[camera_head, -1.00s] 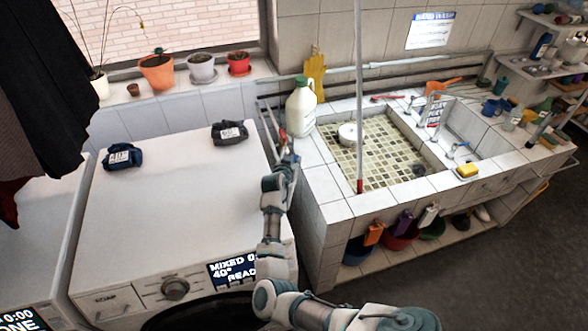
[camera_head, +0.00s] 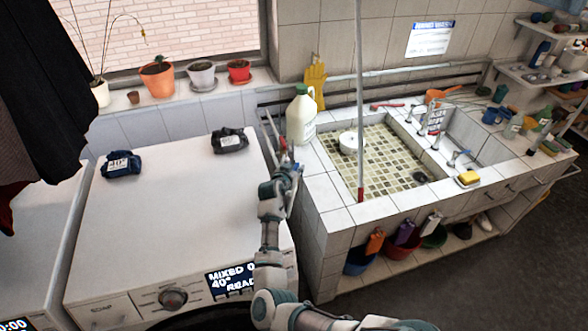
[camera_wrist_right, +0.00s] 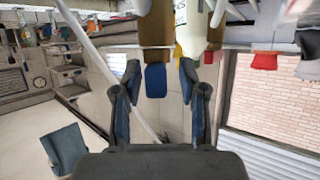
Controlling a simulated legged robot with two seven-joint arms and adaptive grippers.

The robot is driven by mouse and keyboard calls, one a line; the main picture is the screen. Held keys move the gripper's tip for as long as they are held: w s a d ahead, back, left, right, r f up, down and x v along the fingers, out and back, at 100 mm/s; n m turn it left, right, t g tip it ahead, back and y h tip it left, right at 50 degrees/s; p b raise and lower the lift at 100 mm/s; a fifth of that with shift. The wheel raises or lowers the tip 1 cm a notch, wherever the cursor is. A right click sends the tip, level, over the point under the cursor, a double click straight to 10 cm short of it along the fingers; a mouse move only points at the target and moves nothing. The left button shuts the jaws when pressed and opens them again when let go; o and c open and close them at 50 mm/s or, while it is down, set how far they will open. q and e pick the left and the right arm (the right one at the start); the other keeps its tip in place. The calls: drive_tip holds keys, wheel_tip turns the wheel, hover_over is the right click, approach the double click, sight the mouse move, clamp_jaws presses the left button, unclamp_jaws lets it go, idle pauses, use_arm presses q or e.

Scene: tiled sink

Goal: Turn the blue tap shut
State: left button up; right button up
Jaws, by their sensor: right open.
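In the right wrist view, which is upside down, the blue tap (camera_wrist_right: 155,80) shows as a blue handle on a brown body. It appears between the fingertips of my right gripper (camera_wrist_right: 160,75), which is open with one finger on each side. I cannot tell whether the fingers touch it. In the head view my right gripper (camera_head: 284,166) is small, just left of the sink and in front of a white bottle. I cannot make out the blue tap there; the gripper may hide it. My left gripper is not in view.
The white bottle (camera_head: 301,118) with a green cap stands close behind my right gripper. A white washing machine (camera_head: 165,215) lies left of my arm. The tiled sink (camera_head: 335,215) is to the right, with a thin upright pole (camera_head: 359,90) at its near side.

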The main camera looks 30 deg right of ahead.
drive_tip(key=v, duration=0.7)
drive_tip(key=shift+a, duration=0.25)
